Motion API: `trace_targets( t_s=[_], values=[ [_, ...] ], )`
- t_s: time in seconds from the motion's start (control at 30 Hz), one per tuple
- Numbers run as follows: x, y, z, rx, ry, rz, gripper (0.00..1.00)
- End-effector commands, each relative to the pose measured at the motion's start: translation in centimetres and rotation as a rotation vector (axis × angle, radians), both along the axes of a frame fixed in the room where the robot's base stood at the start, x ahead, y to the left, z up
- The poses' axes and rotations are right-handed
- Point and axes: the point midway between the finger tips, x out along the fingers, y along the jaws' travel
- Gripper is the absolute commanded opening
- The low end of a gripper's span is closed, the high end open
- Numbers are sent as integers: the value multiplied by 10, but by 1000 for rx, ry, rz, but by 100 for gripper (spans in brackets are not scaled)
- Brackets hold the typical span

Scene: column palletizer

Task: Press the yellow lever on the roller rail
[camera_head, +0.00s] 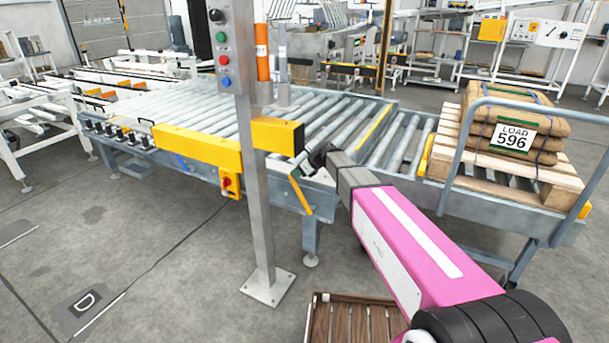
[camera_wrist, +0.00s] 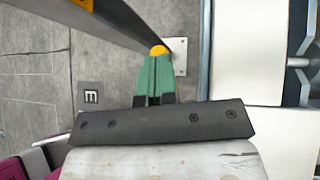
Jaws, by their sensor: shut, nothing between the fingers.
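The yellow lever (camera_head: 301,196) hangs at a slant from the near edge of the roller rail (camera_head: 318,178), just right of the grey post. My gripper (camera_head: 296,171) is at the lever's upper end. In the wrist view, the green fingers of my gripper (camera_wrist: 155,58) are shut together with nothing between them. A rounded yellow end, apparently of the lever (camera_wrist: 158,50), shows right at the fingertips. The fingers hide the rest of it there. I cannot tell whether they touch it.
The grey post (camera_head: 254,180) with buttons and a yellow crossbar (camera_head: 197,146) stands just left of my gripper. A pallet of sacks (camera_head: 515,125) sits on the right. A wooden slatted pallet (camera_head: 350,322) lies on the floor below my arm.

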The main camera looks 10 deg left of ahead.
Motion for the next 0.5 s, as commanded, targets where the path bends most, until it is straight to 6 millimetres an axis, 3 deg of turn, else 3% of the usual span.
trace_targets(
  t_s=[0.5],
  values=[
    [8, 23, -12, 0, 3, 2, 0]
  ],
)
